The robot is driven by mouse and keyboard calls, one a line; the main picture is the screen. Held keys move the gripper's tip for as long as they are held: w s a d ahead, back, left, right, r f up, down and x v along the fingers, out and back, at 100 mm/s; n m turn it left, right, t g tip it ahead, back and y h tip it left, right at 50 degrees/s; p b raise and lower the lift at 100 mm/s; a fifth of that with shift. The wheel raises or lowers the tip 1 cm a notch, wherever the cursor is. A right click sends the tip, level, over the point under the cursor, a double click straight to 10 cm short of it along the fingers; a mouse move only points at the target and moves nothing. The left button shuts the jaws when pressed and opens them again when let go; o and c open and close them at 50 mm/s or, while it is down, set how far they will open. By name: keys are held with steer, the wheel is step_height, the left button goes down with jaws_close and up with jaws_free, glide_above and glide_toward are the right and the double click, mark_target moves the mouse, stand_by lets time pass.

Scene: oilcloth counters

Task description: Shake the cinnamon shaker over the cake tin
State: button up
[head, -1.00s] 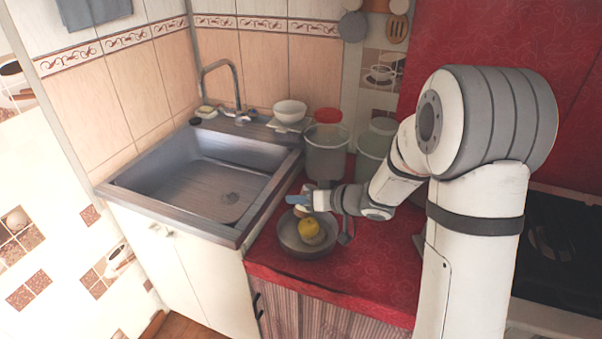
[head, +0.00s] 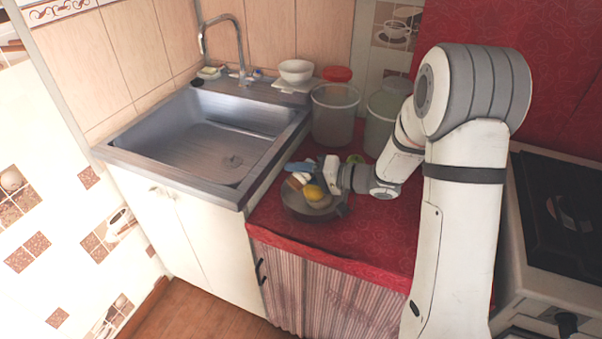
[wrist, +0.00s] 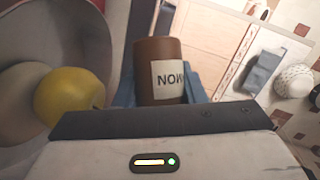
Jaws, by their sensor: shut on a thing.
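The cinnamon shaker (wrist: 158,62) is a brown cylinder with a white label showing part of a word. My gripper (wrist: 166,85) is shut on it, with blue fingers on both sides. In the head view the gripper (head: 312,171) holds the shaker (head: 297,181) over the back left part of the cake tin (head: 290,207); it looks tilted there. The grey round tin stands on the red counter and holds a yellow fruit (head: 314,192) and a paler round thing (head: 320,202). In the wrist view the tin (wrist: 60,45) is at left, with the fruit (wrist: 70,95) beside the shaker. The shaker's far end is hidden.
A metal sink (head: 215,135) adjoins the counter at left. A clear bucket with a red lid behind it (head: 334,118) and another tub (head: 380,125) stand behind the tin. A green thing (head: 355,159) lies near my wrist. The red counter (head: 375,235) is clear in front right.

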steer(key=m, duration=0.1)
steer(key=r+m+y, duration=0.1)
steer(key=shift+s+a+m+y+b, duration=0.1)
steer(key=shift+s+m+y+b, duration=0.05)
steer(key=shift+m+y+b, duration=0.2)
steer(key=shift+r+m+p, duration=0.25)
steer(key=shift+r+p, duration=0.2)
steer(key=shift+p, duration=0.4)
steer(key=m+p, duration=0.1)
steer(key=y+p, duration=0.1)
steer(key=shift+r+m+p, duration=0.3)
steer(key=shift+m+p, duration=0.1)
